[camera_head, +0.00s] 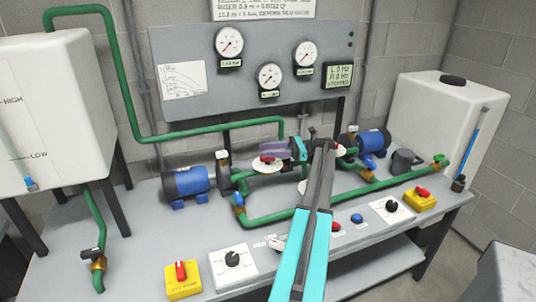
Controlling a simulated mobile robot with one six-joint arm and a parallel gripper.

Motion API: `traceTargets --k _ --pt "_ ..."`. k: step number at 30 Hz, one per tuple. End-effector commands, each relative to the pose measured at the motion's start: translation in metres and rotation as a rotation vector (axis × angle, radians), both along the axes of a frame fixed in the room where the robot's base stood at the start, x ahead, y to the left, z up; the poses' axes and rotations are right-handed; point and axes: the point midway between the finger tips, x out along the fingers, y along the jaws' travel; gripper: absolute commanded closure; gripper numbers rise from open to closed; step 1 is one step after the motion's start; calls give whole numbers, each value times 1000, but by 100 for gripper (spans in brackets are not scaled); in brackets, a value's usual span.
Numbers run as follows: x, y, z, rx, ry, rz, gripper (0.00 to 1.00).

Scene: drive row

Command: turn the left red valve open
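The left red valve (267,159) is a red handle over a white disc on the green pipework, left of my arm's far end. A second red handle (341,150) over a white disc is just to the right of my arm. My gripper (272,148) is at the far end of my arm and points left, with greyish-purple fingers directly above or at the left red handle. I cannot tell whether they touch the handle, or whether they are open or shut. My arm hides part of the pipework between the two valves.
Blue pumps (187,182) and (371,143) stand on the grey bench. A gauge panel (200,50) is behind. White tanks (50,110) and (445,125) flank the bench. Yellow switch boxes (183,281) and (420,199), knobs and buttons line its front.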

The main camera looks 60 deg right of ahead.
Motion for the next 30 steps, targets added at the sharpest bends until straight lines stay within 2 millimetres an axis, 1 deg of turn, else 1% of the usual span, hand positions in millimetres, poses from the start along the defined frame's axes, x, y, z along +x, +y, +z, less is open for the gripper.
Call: traceTargets --k 1,3,30 --pt "-4 7 0 -1 -1 0 61" --pt "-8 12 1 -1 -1 0 61" --pt "-56 80 11 -1 -1 0 61"
